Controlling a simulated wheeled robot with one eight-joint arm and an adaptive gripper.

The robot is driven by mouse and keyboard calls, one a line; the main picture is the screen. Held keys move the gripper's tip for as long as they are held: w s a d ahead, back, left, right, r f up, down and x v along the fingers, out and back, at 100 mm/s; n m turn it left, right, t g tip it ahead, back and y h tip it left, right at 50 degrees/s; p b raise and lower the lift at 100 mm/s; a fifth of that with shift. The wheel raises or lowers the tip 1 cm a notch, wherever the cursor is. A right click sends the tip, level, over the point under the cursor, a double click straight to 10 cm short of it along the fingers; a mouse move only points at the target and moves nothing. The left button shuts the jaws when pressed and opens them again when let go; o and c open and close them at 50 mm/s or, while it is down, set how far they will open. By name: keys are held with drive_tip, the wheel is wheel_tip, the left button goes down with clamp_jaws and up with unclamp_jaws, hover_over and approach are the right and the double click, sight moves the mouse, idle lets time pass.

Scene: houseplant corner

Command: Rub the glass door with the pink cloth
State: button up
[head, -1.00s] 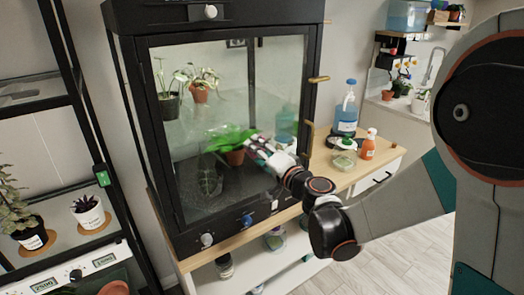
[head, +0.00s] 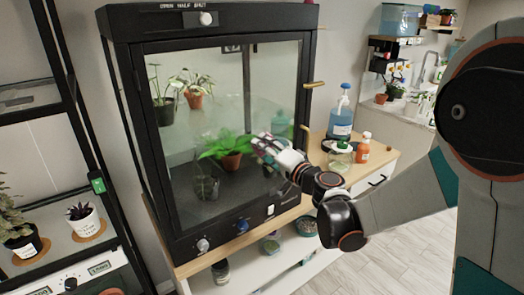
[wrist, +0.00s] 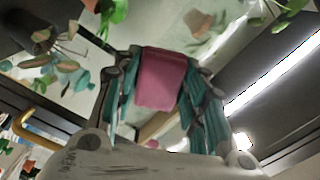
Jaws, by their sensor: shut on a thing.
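The glass door (head: 225,90) of the black cabinet is shut, with potted plants showing behind it. My gripper (head: 262,145) is at the lower right part of the door, in front of the glass. In the wrist view my gripper (wrist: 165,90) is shut on the pink cloth (wrist: 160,78), which is held between the teal-lined fingers. In the head view the cloth is mostly hidden by the gripper. The cloth is close to the pane; I cannot tell whether it touches.
Brass handles (head: 315,85) stick out at the door's right edge. A blue-liquid bottle (head: 341,118), a lidded jar (head: 340,157) and an orange spray bottle (head: 363,148) stand on the wooden top to the right. A black shelf with plants (head: 84,222) is at the left.

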sight(280, 137)
drive_tip(key=shift+w+d+b, duration=0.1)
drive_tip(key=shift+w+d, duration=0.65)
drive_tip(key=shift+d, duration=0.35)
drive_tip(key=shift+w+d+b, duration=0.1)
drive_tip(key=shift+w+d, duration=0.65)
drive_tip(key=shift+d, duration=0.35)
drive_tip(key=shift+w+d+b, duration=0.1)
drive_tip(key=shift+w+d, duration=0.65)
drive_tip(key=shift+d, duration=0.35)
drive_tip(key=shift+v, duration=3)
drive_tip(key=shift+s, duration=0.1)
drive_tip(key=shift+v, duration=1.4)
